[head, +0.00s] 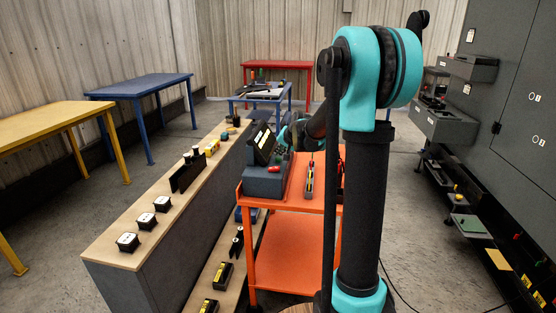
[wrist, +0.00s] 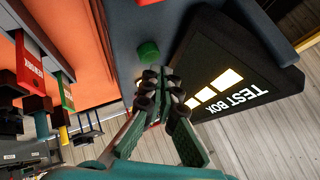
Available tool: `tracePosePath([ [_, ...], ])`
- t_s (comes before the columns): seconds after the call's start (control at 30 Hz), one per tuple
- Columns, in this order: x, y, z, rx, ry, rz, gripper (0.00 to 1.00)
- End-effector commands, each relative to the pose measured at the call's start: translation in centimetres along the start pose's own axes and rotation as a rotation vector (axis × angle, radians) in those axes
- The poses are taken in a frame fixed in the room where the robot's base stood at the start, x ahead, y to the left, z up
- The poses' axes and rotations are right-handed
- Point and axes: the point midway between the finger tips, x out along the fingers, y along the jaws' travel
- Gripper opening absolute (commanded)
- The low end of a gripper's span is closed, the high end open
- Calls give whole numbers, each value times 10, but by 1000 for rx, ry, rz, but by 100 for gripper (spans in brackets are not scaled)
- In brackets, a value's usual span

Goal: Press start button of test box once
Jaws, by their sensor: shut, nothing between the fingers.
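The test box is a dark unit with a tilted panel (head: 263,143) on a grey base (head: 262,184), standing on the orange cart. In the wrist view its panel (wrist: 238,97) reads "TEST BOX" and has several lit yellow-white windows. My gripper (wrist: 160,78) is shut and empty. Its fingertips appear just below the green button in the wrist picture; I cannot tell whether they touch the box. A red button (head: 274,169) shows on the base in the head view.
The orange cart (head: 290,250) also carries a slim tool-like item (head: 310,180) right of the box. A long wooden-topped bench (head: 165,205) with several small parts runs along its left. Grey cabinets (head: 510,90) stand at right. A red "REWORK" label (wrist: 31,66) shows at left in the wrist view.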

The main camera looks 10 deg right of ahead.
Motion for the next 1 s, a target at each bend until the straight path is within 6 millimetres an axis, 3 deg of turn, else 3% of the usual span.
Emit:
tracePosePath([
  [1.0,7,5,5,0,0,0,0],
])
